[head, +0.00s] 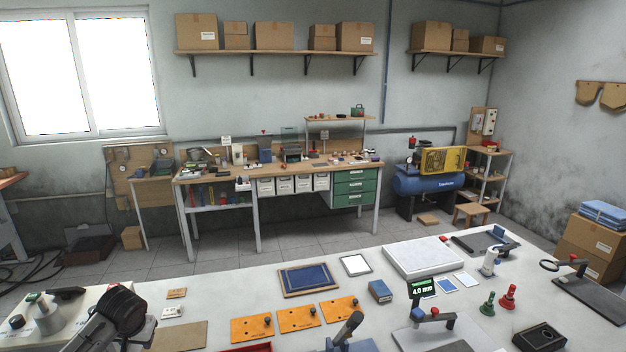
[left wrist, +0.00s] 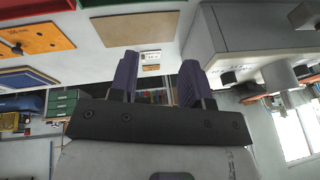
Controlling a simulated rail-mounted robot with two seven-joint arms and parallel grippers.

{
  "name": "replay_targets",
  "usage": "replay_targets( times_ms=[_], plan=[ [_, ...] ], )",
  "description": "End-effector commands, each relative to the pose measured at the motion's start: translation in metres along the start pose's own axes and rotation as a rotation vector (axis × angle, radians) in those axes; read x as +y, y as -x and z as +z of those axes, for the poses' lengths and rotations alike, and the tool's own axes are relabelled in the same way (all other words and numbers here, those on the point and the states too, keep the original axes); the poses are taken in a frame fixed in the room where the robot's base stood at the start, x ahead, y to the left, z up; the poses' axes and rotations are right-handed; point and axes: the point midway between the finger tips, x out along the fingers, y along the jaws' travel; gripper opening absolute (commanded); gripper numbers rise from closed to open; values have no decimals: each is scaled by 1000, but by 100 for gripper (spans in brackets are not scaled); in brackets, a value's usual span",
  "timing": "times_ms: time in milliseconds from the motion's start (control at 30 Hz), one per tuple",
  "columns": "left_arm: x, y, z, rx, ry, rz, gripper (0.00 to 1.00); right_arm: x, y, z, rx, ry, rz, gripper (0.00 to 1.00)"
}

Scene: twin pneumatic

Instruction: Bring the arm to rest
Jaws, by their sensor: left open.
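My left arm (head: 98,328) comes in at the lower left of the head view, over the near white table. Its fingertips are not clear in that view. In the left wrist view my left gripper (left wrist: 157,72) shows two purple fingers set well apart, with nothing held between them. My right gripper is not in view.
A grey machine (head: 62,312) stands left of my arm. A brown board (head: 180,336) and orange plates (head: 299,318) lie to its right, with a blue-topped tray (head: 309,279) behind them. A workbench (head: 280,172) stands across the room.

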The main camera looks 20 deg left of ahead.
Motion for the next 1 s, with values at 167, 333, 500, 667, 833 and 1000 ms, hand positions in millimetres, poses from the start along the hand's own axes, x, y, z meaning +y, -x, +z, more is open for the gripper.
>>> replay_targets(
  times_ms=[167,333,500,667,833,1000],
  plan=[
    [78,62,-4,341,-452,-71,44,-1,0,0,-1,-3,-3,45],
    [164,84,70,546,-686,-49,44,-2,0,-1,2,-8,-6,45],
    [216,89,180,589,-686,96,44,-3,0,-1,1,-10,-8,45],
    [235,78,279,469,-642,251,44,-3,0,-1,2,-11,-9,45],
    [240,55,354,292,-605,331,44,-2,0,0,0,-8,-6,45],
    [236,39,413,146,-585,361,44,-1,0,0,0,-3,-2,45]
  ],
)
